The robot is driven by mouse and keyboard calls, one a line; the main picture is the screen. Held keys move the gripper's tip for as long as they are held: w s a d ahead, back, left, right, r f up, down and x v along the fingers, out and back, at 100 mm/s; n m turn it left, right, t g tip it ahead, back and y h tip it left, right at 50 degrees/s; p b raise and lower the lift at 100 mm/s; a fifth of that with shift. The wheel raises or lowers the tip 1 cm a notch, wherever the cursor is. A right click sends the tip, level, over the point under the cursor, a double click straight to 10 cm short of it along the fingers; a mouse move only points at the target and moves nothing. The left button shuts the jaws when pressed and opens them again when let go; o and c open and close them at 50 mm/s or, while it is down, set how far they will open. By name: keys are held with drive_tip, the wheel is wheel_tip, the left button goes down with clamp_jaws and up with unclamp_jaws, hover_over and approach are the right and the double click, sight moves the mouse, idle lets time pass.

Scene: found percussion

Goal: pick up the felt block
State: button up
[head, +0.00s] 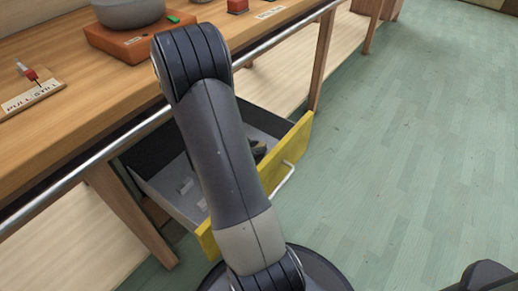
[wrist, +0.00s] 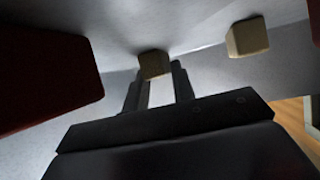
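In the wrist view a small beige block (wrist: 154,64) is at the tips of my gripper's two dark fingers (wrist: 157,72). The fingers stand apart, with a bright gap between them, and the block spans about that gap. I cannot tell whether they press on it. A second, similar beige block (wrist: 247,38) lies to the right on the grey drawer floor. I cannot tell which block is felt.
The drawer has a yellow front (head: 297,142) with a pale handle, under a wooden bench (head: 70,120) with a metal rail. A dark red object (wrist: 45,80) is close at left in the wrist view. The green floor (head: 410,150) is clear at right.

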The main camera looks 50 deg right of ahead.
clamp_jaws()
